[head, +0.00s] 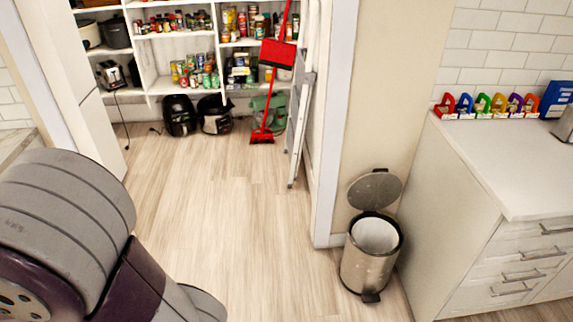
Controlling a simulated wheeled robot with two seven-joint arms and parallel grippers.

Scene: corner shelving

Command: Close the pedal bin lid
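A round metal pedal bin (366,262) stands on the wooden floor at the lower right, between the wall and the white cabinet. Its grey lid (375,190) is open, tilted up at the back against the wall side. The white inside shows, and no contents are visible in it. A dark pedal (371,297) sticks out at the bin's front base. My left arm fills the lower left, well apart from the bin, but its gripper is outside the picture. My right gripper is not in view.
White drawers with a counter (500,150) stand close on the bin's right. A wall edge and door frame (330,170) are on its left. A stepladder (300,110) and red broom (262,137) stand in the pantry opening. The floor (230,220) left of the bin is clear.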

